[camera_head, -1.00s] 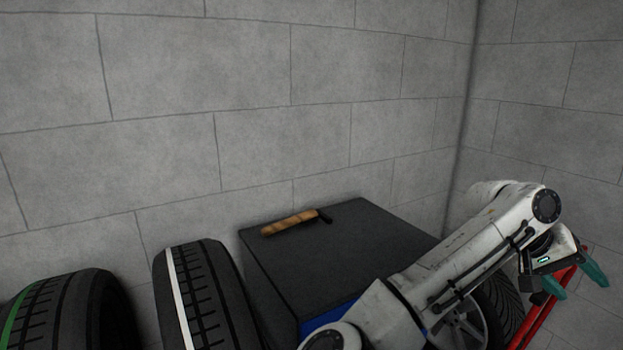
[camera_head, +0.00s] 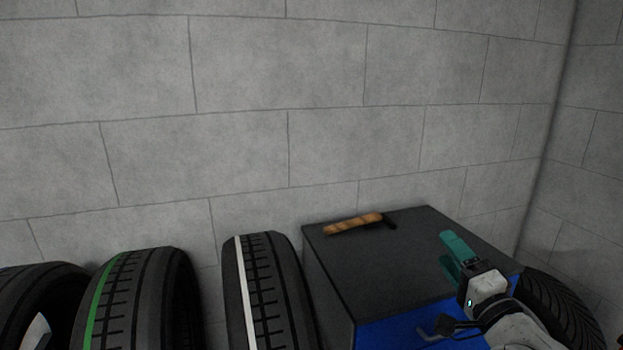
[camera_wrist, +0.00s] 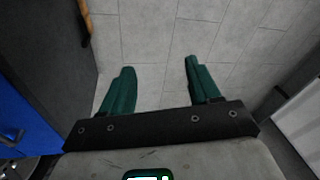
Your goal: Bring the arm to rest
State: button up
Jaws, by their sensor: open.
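My gripper (camera_head: 452,254) has two teal fingers and is on the right in the head view, in front of the dark top of a blue-fronted cabinet (camera_head: 362,268). In the wrist view my gripper (camera_wrist: 157,72) shows its fingers spread apart. Nothing is between them but the grey wall (camera_wrist: 225,35) beyond. The arm comes in from the lower right in the head view, and most of it is out of frame.
A wooden-handled tool (camera_head: 354,223) lies on the cabinet top. Several tyres stand left of it, one with a white stripe (camera_head: 265,290) and one with a green stripe (camera_head: 150,300). Another tyre (camera_head: 565,305) stands to its right.

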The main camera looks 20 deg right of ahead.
jog(key=s+a+f+n+g+y, duration=0.1)
jog(key=s+a+f+n+g, duration=0.2)
jog(key=f, duration=0.4)
jog(key=s+a+f+n+g+y, duration=0.1)
jog(key=s+a+f+n+g, duration=0.15)
jog(key=f, duration=0.45)
jog(key=s+a+f+n+g+y, duration=0.1)
jog(key=s+a+f+n+g, duration=0.2)
jog(key=f, duration=0.4)
jog(key=s+a+f+n+g, duration=0.3)
jog(key=s+f+n+g, duration=0.1)
jog(key=s, duration=0.6)
jog(key=s+a+f+n+g, duration=0.3)
jog(key=s+f+g, duration=0.3)
jog(key=s+f, duration=0.3)
jog(key=shift+s+a+n, duration=0.15)
jog(key=shift+s+n, duration=0.2)
jog(key=shift+s, duration=0.9)
jog(key=shift+f+g, duration=0.1)
jog(key=shift+g, duration=0.15)
jog(key=shift+c, duration=0.2)
